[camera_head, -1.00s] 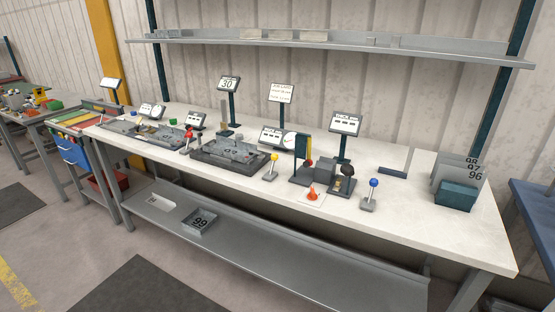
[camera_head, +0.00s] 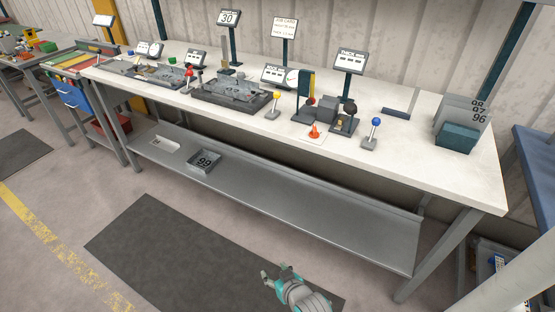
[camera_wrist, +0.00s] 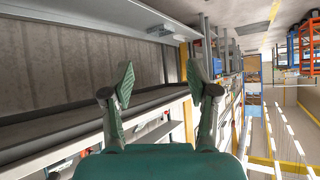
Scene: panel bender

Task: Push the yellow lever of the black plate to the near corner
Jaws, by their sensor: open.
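A lever with a yellow ball knob (camera_head: 276,96) stands near the front edge of the long white bench in the head view. It rises from a small base; its exact tilt is too small to tell. A dark plate-like fixture (camera_head: 204,94) with grey parts on it lies just left of the lever. I cannot tell whether the lever is joined to it. My gripper (camera_head: 275,270) is low at the bottom of the head view, over the dark floor mat, well in front of the bench and apart from the lever. In the wrist view its fingers (camera_wrist: 160,72) are spread and empty.
A red-knobbed lever (camera_head: 187,68) stands further left and a blue-knobbed lever (camera_head: 376,122) further right. An orange cone (camera_head: 314,131) and a dark block fixture (camera_head: 325,110) stand between yellow and blue. The bench's lower shelf (camera_head: 300,205) holds trays.

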